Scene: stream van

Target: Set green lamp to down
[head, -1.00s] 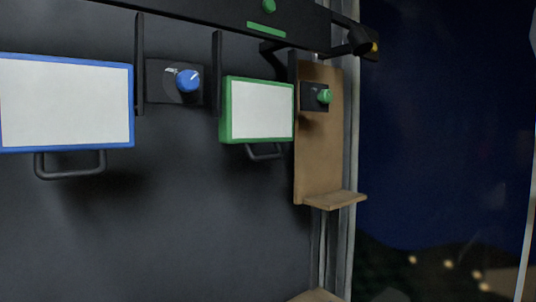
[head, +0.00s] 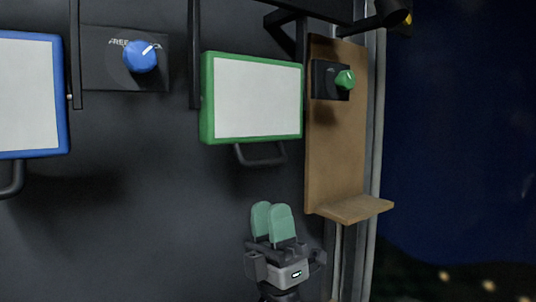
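The green lamp (head: 255,97) is a white panel in a green frame on the dark wall, with a dark U-shaped handle (head: 262,155) under it. Its face looks roughly upright. My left gripper (head: 271,222) is low in the head view, below the lamp and its handle and apart from them. Its two green finger pads point up and stand close together, with nothing seen between them; from this angle I cannot tell if there is a gap. My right gripper is not in view.
A blue-framed panel (head: 62,95) is at the left. A blue knob (head: 140,57) sits between the panels. A green knob (head: 345,80) is on a wooden board (head: 335,140) with a small shelf (head: 350,209) right of the lamp. A dark bar runs above.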

